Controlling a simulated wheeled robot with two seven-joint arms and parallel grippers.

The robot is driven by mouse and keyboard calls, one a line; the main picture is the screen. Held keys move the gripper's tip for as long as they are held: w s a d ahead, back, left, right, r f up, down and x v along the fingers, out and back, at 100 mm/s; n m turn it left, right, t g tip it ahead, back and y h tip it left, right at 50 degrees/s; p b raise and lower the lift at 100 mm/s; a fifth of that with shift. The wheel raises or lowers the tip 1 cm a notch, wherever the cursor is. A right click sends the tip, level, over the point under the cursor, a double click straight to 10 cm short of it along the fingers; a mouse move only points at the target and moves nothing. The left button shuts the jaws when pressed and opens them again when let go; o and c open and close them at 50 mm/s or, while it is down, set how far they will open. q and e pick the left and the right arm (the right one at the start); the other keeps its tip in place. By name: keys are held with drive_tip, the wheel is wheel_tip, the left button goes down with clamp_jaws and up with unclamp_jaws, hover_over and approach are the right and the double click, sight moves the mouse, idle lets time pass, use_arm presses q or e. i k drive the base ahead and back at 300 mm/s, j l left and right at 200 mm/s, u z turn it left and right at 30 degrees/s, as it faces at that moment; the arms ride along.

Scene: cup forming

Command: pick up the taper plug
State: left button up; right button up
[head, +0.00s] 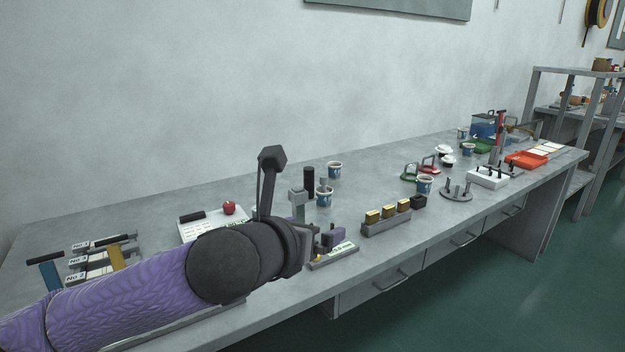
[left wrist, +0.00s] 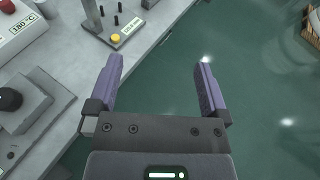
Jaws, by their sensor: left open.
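My left gripper (head: 331,236) reaches in from the left above the front part of the bench in the head view. In the left wrist view the left gripper (left wrist: 159,62) has its two purple fingers wide apart with nothing between them. The floor shows behind them, past the bench edge. A grey labelled stand (left wrist: 130,27) with small black pegs and a yellow knob (left wrist: 115,38) lies up and left of the fingers. The stand also shows beside the gripper in the head view (head: 341,257). I cannot tell for sure which piece is the taper plug. My right gripper is not in view.
A heater box (left wrist: 22,32) marked 180°C and a block with a black knob (left wrist: 10,99) stand left in the wrist view. In the head view a rack of yellow-topped blocks (head: 388,219) and a paper cup (head: 324,196) stand nearby. Drawers (head: 385,288) line the front.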

sight(323, 178)
drive_tip(key=i+j, duration=0.1)
drive_tip(key=i, duration=1.4)
